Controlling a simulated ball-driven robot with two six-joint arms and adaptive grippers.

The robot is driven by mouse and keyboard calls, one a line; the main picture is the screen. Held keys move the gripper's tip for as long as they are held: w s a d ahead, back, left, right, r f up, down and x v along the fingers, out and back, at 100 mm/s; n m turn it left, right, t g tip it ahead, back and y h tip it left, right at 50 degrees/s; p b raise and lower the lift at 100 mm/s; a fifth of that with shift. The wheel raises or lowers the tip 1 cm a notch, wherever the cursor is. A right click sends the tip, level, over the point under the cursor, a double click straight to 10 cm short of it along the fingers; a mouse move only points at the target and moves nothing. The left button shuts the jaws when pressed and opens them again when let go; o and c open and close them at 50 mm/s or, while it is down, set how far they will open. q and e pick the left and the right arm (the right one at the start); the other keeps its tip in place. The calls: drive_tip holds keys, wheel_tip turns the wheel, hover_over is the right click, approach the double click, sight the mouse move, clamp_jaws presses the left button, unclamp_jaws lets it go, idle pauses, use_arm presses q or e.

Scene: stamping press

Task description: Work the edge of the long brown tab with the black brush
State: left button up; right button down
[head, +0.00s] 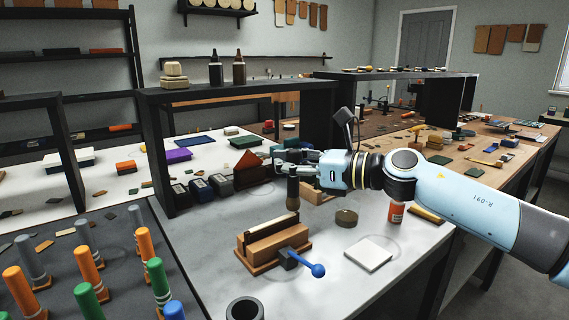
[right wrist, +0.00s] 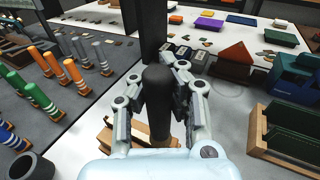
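The black brush (head: 293,188) is upright between the fingers of my right gripper (head: 284,157), its lower end just above or at the clamp's far right end. In the right wrist view the fingers close around the brush's dark round body (right wrist: 158,92) from both sides. The long brown tab (head: 266,228) appears as a thin upright strip with a pale top edge, held in a wooden clamp (head: 275,245) with a blue-knobbed lever (head: 317,270). Whether the brush touches the tab is hidden. My left gripper does not show.
A dark cup (head: 245,309) stands in front. Orange, green and grey posts (head: 88,258) fill the left. A black shelf frame (head: 158,150) stands behind.

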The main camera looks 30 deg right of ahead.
drive_tip(key=shift+f+b, duration=0.5)
drive_tip(key=shift+f, duration=0.05)
idle(0.6)
idle(0.6)
drive_tip(key=shift+s+a+p, duration=0.1)
drive_tip(key=shift+a+p, duration=1.05)
drive_tip(key=shift+a, duration=0.5)
drive_tip(key=a+p, duration=0.2)
drive_tip(key=a, duration=0.1)
drive_tip(key=shift+a, duration=0.1)
